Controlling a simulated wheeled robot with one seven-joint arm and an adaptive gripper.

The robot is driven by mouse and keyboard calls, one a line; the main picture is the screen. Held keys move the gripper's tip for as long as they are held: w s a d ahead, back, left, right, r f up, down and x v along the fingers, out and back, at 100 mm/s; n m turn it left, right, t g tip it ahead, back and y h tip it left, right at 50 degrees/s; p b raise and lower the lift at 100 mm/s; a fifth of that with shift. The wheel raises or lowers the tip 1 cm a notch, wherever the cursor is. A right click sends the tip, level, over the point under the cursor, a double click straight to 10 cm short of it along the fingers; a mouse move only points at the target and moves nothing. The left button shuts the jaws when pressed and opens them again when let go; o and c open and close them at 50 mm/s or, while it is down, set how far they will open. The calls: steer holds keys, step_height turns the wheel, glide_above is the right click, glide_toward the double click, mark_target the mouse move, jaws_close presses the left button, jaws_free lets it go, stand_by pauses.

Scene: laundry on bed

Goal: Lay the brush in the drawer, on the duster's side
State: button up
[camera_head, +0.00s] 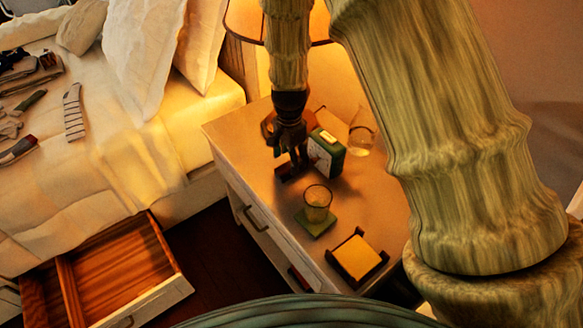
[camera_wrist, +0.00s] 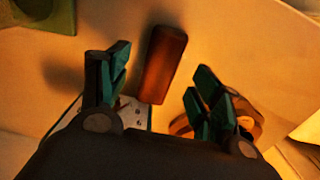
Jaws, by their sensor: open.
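A reddish-brown oblong thing, which looks like the brush (camera_wrist: 162,65), lies on the bedside table (camera_head: 229,140). In the wrist view it sits between and slightly beyond my two open fingers, apart from both. My gripper (camera_head: 291,158) points down over the table beside the green clock (camera_head: 329,153) and is empty. In the head view my fingers partly hide the brush. The open wooden drawer (camera_head: 159,297) is at the lower left, with a lengthwise divider (camera_head: 70,291). I cannot make out a duster in it.
A glass (camera_head: 317,201) on a green coaster (camera_head: 316,224) and a yellow note holder (camera_head: 357,257) stand nearer on the table. Another glass (camera_head: 362,138) is behind the clock. The bed (camera_head: 110,150) at left holds clothes and small items. The drawer's wider right compartment looks empty.

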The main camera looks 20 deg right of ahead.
steer(key=shift+w+d+f, duration=0.1)
steer(key=shift+f, duration=2.15)
steer(key=c, duration=1.2)
steer(key=shift+c, duration=0.2)
steer(key=shift+r+p, duration=0.1)
steer(key=shift+p, duration=0.2)
